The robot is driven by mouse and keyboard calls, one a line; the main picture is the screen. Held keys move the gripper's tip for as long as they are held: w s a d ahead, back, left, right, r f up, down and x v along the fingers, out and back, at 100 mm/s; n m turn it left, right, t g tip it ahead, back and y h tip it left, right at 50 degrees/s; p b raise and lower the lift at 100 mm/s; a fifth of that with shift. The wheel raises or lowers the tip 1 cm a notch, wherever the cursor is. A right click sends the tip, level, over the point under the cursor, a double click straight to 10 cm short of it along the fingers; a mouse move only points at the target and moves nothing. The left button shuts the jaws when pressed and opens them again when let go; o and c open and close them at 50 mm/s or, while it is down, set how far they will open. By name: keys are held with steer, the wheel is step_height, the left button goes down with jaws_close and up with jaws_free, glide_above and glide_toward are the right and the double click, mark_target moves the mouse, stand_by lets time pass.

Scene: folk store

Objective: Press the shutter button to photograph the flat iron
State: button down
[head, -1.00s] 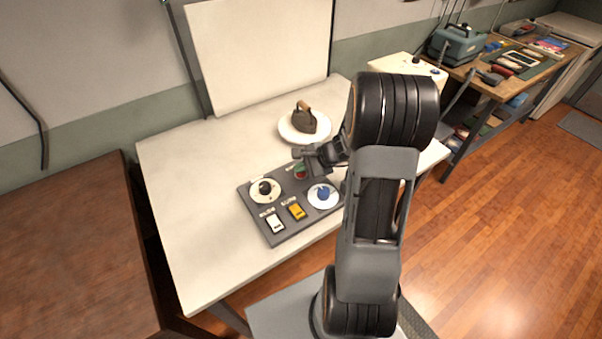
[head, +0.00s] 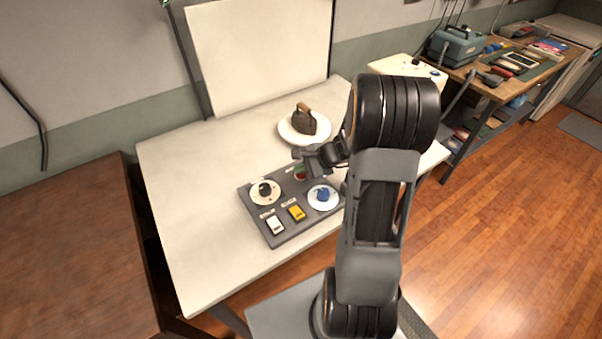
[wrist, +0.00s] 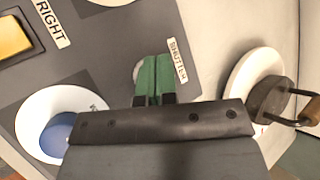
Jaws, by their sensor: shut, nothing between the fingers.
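The dark flat iron (head: 304,122), with a brown handle, stands on a white round plate (head: 287,136) on the table. It also shows at the right of the wrist view (wrist: 268,100). The grey control panel (head: 283,233) lies in front of it. A SHUTTER label (wrist: 178,60) is at the panel's far right corner. My gripper (wrist: 153,68) has two green fingers shut together and empty, over the spot beside that label.
The panel also carries a black knob (head: 264,188), a blue knob (head: 323,194), a white switch (head: 275,224) and a yellow switch (head: 297,213). A white backdrop (head: 260,50) stands behind the plate. The left part of the white table (head: 185,190) is clear.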

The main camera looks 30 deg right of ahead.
mark_target(301, 176)
steer(key=shift+r, duration=0.5)
steer(key=shift+r+p, duration=2.05)
steer(key=shift+r, duration=0.45)
